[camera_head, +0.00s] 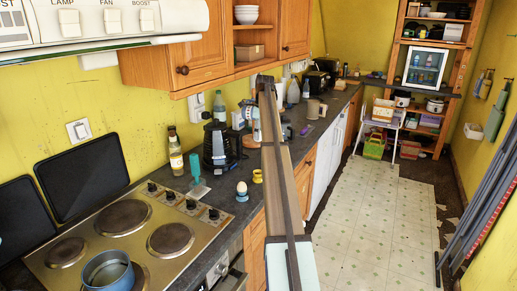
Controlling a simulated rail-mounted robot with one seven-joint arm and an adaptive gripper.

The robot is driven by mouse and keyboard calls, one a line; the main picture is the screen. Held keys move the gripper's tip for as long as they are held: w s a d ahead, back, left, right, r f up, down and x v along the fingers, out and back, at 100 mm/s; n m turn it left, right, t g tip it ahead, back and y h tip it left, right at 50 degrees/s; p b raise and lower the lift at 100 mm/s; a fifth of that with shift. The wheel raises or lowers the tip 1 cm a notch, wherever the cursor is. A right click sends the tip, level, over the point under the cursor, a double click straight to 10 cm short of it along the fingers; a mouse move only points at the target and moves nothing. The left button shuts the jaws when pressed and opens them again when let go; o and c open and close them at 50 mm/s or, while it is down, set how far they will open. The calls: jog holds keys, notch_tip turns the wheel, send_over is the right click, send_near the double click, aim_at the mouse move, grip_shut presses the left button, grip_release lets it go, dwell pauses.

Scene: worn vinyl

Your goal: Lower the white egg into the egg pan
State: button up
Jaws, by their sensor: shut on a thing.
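A small pale egg (242,187) sits upright in a blue egg cup (242,197) on the dark worktop, right of the hob. A blue pan (88,269) stands on the hob at the bottom left; its open top shows, and the picture's lower edge cuts it off. I cannot make out any egg in the pan. My gripper does not show clearly anywhere in this view, so its hold on anything cannot be seen.
The steel hob (95,225) has dark plates and a row of knobs. A yellow egg cup (258,176), a teal-handled utensil (194,166), a bottle (175,155) and a coffee maker (216,148) stand nearby. A long brown upright piece (272,165) crosses the middle.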

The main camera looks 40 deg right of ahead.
jog(key=shift+a+r, duration=0.1)
jog(key=shift+r, duration=0.7)
jog(key=shift+s+a+r, duration=0.15)
jog(key=shift+a+r, duration=0.05)
jog(key=shift+a, duration=0.1)
jog(key=s+a+p, duration=0.3)
jog(key=a, duration=0.8)
jog(key=s+a+p, duration=0.3)
jog(key=a, duration=0.7)
jog(key=s+a+p, duration=0.3)
jog(key=a+p, duration=0.1)
jog(key=a, duration=0.7)
jog(key=s+a+f+p, duration=0.1)
jog(key=s+a+f, duration=0.1)
jog(key=a, duration=0.9)
jog(key=s+a+f+p, duration=0.1)
jog(key=s+a+f, duration=0.2)
jog(key=a, duration=0.9)
jog(key=s+a+f, duration=0.3)
jog(key=s+a, duration=0.2)
jog(key=a, duration=0.6)
jog(key=shift+a+p, duration=0.3)
jog(key=shift+p, duration=0.1)
jog(key=shift+f, duration=0.15)
jog(key=shift+f+b, duration=1.55)
jog(key=shift+f, duration=1.95)
jog(key=shift+f, duration=0.2)
